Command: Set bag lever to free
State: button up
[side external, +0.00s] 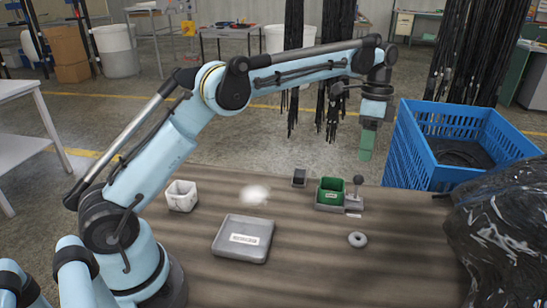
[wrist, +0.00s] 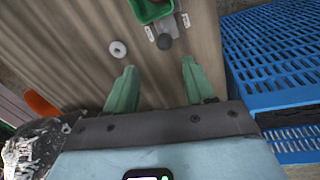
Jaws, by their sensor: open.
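The bag lever (side external: 357,185) is a short upright stick with a dark round knob, beside a green bin (side external: 332,190) on a grey base at the table's back right. In the wrist view the knob (wrist: 164,42) shows from above, with small white labels on either side of the lever's plate. My gripper (side external: 367,143) hangs above and behind the lever, apart from it. In the wrist view its two green fingers (wrist: 156,78) are spread with nothing between them. The label text is too small to read.
A grey ring (side external: 357,240) lies in front of the lever. A grey tray (side external: 243,238), a white container (side external: 181,195) and a small dark box (side external: 299,178) stand to the left. A blue crate (side external: 455,145) and a black bag (side external: 505,235) bound the right side.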

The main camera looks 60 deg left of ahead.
aim_at(359, 178)
jog(key=shift+w+a+f, duration=0.1)
jog(key=shift+w+a, duration=0.1)
jog(key=shift+a, duration=0.1)
jog(key=shift+f, duration=0.25)
jog(key=f, duration=0.3)
jog(key=s+f, duration=0.1)
jog(key=f, duration=0.7)
jog(key=shift+s+d+f, duration=0.1)
jog(key=shift+s+d, duration=0.05)
jog(key=shift+d, duration=0.25)
grip_shut()
